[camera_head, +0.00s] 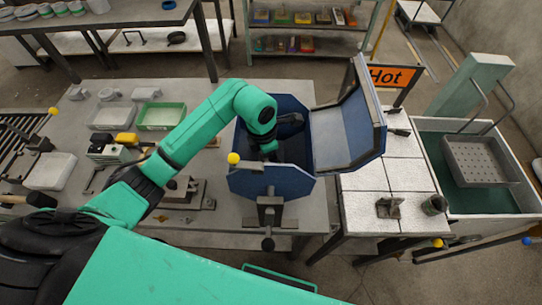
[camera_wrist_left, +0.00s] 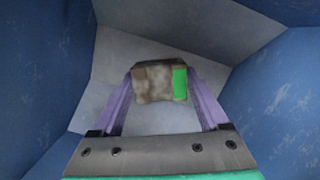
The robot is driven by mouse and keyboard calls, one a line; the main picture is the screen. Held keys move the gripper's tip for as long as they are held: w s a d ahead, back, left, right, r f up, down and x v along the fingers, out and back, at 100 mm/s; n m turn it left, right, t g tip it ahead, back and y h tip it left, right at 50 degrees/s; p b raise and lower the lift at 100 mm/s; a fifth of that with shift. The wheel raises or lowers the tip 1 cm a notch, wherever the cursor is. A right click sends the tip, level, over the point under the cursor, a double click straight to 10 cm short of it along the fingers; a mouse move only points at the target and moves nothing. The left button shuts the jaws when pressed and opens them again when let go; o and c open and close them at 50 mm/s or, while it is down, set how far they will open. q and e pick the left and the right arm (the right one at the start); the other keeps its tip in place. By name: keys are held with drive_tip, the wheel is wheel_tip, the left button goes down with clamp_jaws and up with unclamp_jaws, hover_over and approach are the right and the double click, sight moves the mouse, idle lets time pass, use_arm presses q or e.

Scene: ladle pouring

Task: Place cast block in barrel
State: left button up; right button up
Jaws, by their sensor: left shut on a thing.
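The cast block (camera_wrist_left: 153,83) is a small rough brown-grey piece with a green patch on its right side, seen in the left wrist view. My left gripper (camera_wrist_left: 160,92) is shut on it, a purple finger at each side. The barrel (camera_head: 262,182) is a blue angular container with its lid (camera_head: 350,130) swung open to the right. My left arm reaches down into the barrel's mouth. Blue walls and a grey inner surface surround the block in the left wrist view. In the head view the block is hidden. My right gripper is not in view.
A white-tiled table (camera_head: 375,205) with an orange "Hot" sign (camera_head: 388,76) stands to the right. Beyond it is a tank (camera_head: 450,208) with a perforated basket (camera_head: 483,160). Trays, a green bin (camera_head: 161,116) and metal parts lie on the left bench.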

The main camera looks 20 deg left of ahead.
sight(265, 161)
use_arm(q)
drive_tip(key=shift+s+f, duration=0.1)
drive_tip(key=shift+f, duration=0.45)
drive_tip(key=shift+f, duration=0.1)
drive_tip(key=o, duration=1.5)
drive_tip(key=shift+o, duration=0.2)
wheel_tip(265, 161, up, 12)
drive_tip(key=s+a+b, duration=0.1)
drive_tip(key=b, duration=0.3)
drive_tip(key=shift+a, duration=0.2)
